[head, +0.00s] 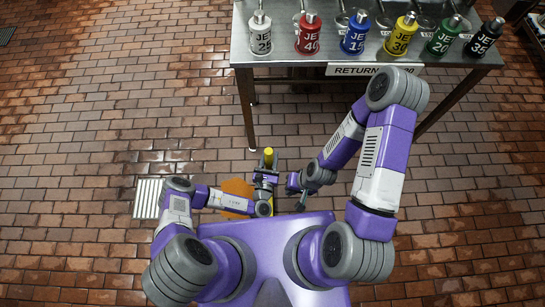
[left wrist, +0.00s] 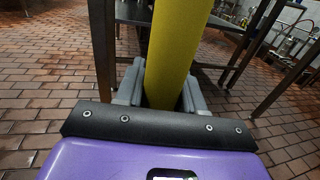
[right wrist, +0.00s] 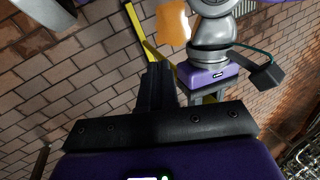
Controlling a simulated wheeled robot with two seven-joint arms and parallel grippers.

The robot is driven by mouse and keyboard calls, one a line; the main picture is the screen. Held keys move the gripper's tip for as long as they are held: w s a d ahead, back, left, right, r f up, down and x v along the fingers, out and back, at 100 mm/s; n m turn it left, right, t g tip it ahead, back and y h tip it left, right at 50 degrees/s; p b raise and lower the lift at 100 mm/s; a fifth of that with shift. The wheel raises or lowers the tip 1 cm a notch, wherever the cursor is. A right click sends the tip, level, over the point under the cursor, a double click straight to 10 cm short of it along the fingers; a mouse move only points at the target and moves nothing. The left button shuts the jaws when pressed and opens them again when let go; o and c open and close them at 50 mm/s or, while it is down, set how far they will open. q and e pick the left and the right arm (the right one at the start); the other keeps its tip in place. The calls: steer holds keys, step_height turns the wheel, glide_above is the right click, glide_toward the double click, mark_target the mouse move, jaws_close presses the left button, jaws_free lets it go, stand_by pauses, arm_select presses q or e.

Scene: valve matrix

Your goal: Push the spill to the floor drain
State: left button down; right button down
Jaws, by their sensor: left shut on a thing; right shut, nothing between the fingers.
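The spill (head: 237,190) is an orange patch on the brick floor, partly hidden by my left arm; it also shows in the right wrist view (right wrist: 173,22). The floor drain (head: 148,198) is a pale slotted grate left of the spill. My left gripper (head: 266,175) is shut on a yellow pole (head: 268,157), which fills the middle of the left wrist view (left wrist: 174,50). My right gripper (head: 295,185) is shut and empty, just right of the left gripper. Its closed fingers (right wrist: 157,85) show in the right wrist view.
A metal table (head: 310,60) stands ahead with several coloured jars and a sign reading "RETURN". Its front leg (head: 246,110) comes down near the pole. A dark grate (head: 6,34) lies at the far left. Brick floor is clear around the pale drain.

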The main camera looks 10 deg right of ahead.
arm_select(q)
steer(key=w+a+b, duration=0.3)
steer(key=a, duration=2.5)
steer(key=w+a+b, duration=0.2)
steer(key=a+b, duration=0.2)
steer(key=a, duration=2.5)
step_height(320, 180, up, 8)
steer(key=p, duration=0.5)
steer(key=shift+d, duration=0.15)
